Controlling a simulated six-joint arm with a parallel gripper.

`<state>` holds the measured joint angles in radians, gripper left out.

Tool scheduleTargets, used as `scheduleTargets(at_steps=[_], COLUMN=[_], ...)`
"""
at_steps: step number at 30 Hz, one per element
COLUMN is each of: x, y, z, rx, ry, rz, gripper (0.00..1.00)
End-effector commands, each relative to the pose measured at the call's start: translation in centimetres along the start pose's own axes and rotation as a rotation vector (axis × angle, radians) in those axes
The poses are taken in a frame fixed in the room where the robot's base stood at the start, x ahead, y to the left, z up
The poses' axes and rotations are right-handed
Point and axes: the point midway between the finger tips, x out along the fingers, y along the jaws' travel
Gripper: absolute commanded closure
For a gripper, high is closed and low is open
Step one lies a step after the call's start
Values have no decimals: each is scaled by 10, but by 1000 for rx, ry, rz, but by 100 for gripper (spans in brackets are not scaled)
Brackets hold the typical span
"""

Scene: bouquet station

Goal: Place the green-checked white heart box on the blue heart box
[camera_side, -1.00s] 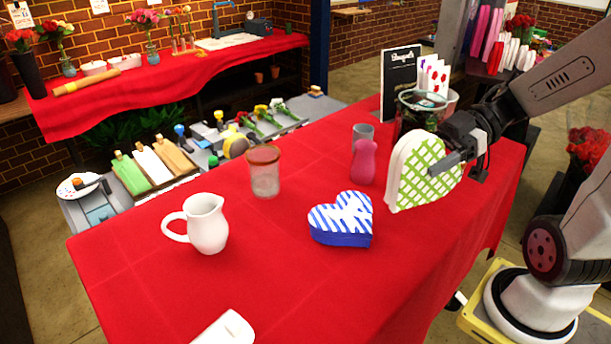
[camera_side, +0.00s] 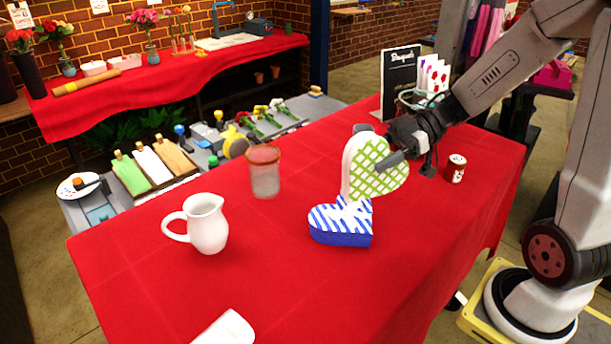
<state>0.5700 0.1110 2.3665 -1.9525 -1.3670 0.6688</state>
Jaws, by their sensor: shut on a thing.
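The green-checked white heart box (camera_side: 374,170) is held on edge, its checked face toward the camera. My gripper (camera_side: 392,163) is shut on it at its right side. The blue heart box (camera_side: 341,221), with blue and white stripes on its lid, lies flat on the red table. The held box is above and slightly right of the blue box in the picture, and its lower end overlaps the blue box's back edge. I cannot tell whether they touch.
A white pitcher (camera_side: 206,224) and a glass vase (camera_side: 264,172) stand on the red table (camera_side: 285,290) to the left. A black sign (camera_side: 400,80) and cards are behind.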

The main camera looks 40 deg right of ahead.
Motion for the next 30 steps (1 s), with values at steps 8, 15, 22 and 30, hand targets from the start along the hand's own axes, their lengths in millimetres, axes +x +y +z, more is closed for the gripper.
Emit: scheduleTargets(at_steps=[8, 15, 22, 30], x=[17, 30, 34, 37], y=[19, 35, 40, 43], z=[21, 37, 42, 45], rx=[2, 1, -1, 0], ry=[2, 1, 2, 1], rz=[-3, -2, 0, 0], gripper=[100, 100, 100, 100])
